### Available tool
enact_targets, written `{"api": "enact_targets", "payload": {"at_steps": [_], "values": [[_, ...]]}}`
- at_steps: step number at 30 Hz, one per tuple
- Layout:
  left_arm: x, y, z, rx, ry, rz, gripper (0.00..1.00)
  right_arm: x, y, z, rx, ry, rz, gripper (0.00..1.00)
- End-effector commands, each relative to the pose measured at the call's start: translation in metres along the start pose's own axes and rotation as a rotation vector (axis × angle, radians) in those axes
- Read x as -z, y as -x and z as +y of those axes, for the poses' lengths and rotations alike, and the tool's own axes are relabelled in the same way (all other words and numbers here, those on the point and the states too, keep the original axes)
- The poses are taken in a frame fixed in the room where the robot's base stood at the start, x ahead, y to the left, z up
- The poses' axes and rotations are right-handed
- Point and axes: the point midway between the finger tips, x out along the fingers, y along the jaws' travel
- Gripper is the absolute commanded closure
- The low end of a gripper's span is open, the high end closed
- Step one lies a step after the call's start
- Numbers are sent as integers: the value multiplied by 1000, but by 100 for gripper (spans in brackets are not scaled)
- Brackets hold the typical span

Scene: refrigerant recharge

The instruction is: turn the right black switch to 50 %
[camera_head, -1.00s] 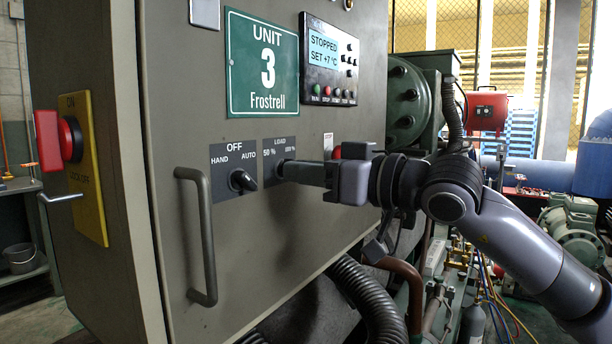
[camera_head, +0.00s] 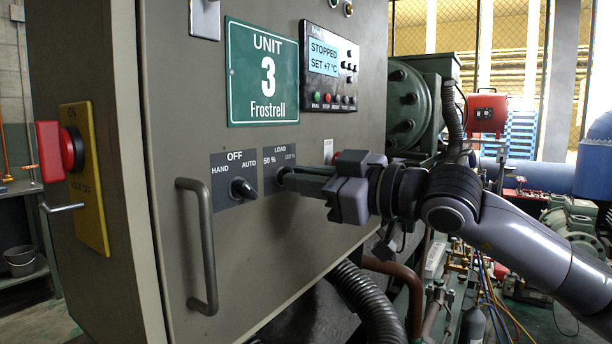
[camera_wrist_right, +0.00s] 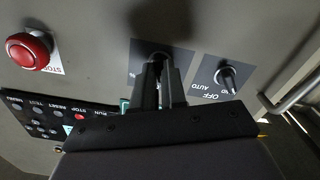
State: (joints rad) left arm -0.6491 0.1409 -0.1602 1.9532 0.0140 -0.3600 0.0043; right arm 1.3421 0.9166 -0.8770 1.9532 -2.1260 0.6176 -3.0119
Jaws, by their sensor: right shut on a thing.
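The right black switch (camera_head: 282,173) sits on the dark LOAD plate (camera_head: 279,152), marked 50 % at left and 100 % at right. My right gripper (camera_head: 288,177) reaches it from the right and is shut on it. In the right wrist view, the gripper's fingers (camera_wrist_right: 159,72) close around the switch, which is mostly hidden, so its pointing direction cannot be read. The left black switch (camera_head: 242,188), marked HAND, OFF and AUTO, stands free beside it, and also shows in the right wrist view (camera_wrist_right: 227,77). My left gripper is not in view.
A grey door handle (camera_head: 203,245) stands out below left of the switches. A red stop button (camera_wrist_right: 28,51) is close to the gripper. The control panel (camera_head: 330,67) reads STOPPED, SET +7 °C. A red lockout switch (camera_head: 62,150) is on the cabinet's left side.

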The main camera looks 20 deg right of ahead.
Motion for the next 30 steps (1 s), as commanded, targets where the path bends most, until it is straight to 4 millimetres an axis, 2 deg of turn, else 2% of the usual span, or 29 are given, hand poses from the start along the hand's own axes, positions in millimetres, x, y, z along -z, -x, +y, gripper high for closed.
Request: {"api": "enact_targets", "payload": {"at_steps": [11, 14, 15, 18, 30], "values": [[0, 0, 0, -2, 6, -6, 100, -1, 0, 0, 1, -2, -2, 100], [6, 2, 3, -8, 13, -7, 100, -1, 0, 0, 1, -2, -2, 100], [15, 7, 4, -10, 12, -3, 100, 3, 0, 2, -2, 20, -3, 100], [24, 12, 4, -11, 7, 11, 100, 3, 0, 2, -2, 60, -4, 100], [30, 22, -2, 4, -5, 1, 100, 2, 0, 1, 0, 204, -2, 100]]}}
